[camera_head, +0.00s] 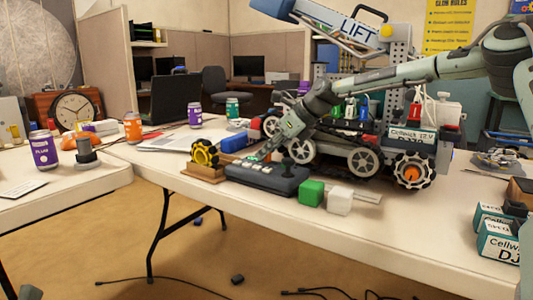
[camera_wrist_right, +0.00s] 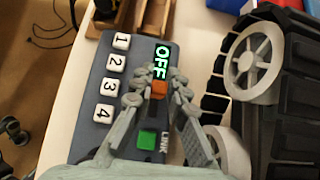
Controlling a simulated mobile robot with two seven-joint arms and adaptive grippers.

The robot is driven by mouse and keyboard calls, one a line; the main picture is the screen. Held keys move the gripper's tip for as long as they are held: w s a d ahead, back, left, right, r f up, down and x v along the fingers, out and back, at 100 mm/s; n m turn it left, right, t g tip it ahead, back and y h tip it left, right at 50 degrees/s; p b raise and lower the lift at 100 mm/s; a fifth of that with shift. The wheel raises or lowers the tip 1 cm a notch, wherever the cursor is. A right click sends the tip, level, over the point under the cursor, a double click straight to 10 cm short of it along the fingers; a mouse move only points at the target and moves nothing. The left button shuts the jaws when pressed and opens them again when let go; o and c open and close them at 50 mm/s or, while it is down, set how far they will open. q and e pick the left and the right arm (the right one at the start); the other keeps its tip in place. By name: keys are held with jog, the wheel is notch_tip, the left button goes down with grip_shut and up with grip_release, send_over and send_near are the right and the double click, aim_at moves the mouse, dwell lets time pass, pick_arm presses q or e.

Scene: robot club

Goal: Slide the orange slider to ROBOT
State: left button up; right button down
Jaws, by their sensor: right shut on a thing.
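A dark grey control box (camera_head: 265,178) lies on the white table. In the right wrist view the box (camera_wrist_right: 97,88) has white buttons numbered 1 to 4, a display (camera_wrist_right: 160,62) lit green with OFF, a green button (camera_wrist_right: 147,140) and a LINK label. The small orange slider (camera_wrist_right: 158,89) sits just below the display. My right gripper (camera_head: 256,158) reaches down to the box from the right. In the wrist view its fingers (camera_wrist_right: 158,94) are on either side of the slider, shut on it. The word ROBOT is not visible. My left gripper is out of view.
A wheeled rover (camera_head: 363,160) stands close behind and right of the box. A wooden stand with a yellow wheel (camera_head: 204,153) is at its left. The table front is clear.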

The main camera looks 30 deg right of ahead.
jog(key=shift+w+r, duration=0.1)
jog(key=shift+r, duration=0.1)
jog(key=c, duration=1.5)
grip_release()
jog(key=shift+w+a+f, duration=0.1)
jog(key=v, duration=1.2)
